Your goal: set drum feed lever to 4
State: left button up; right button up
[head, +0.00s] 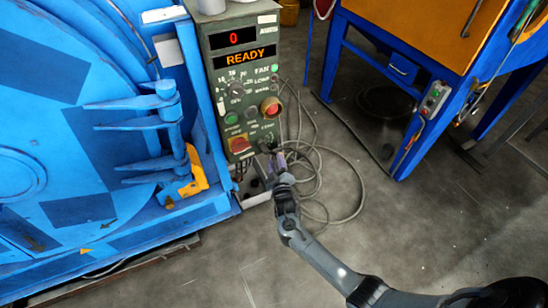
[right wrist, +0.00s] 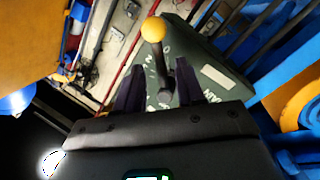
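The drum feed lever (right wrist: 154,30) shows in the right wrist view as a dark stem with a yellow ball knob. It stands on a grey-green plate (right wrist: 187,42) with white scale marks, only partly readable. My right gripper (right wrist: 158,68) is open, with its two dark fingers on either side of the stem and gaps visible. The knob shows beyond the fingertips. In the head view my right gripper (head: 272,166) is low at the foot of the green control panel (head: 216,75), and the lever cannot be made out there. My left gripper is not in view.
The control panel shows a red 0 and "READY" above knobs and buttons. A big blue drum machine (head: 60,150) stands to its left. Grey cables (head: 340,215) lie coiled on the floor. A blue-framed machine (head: 400,60) stands at the right.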

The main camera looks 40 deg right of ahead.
aim_at(274, 154)
jog(key=shift+b+x, duration=1.05)
jog(key=shift+x, duration=1.45)
jog(key=c, duration=0.7)
grip_shut()
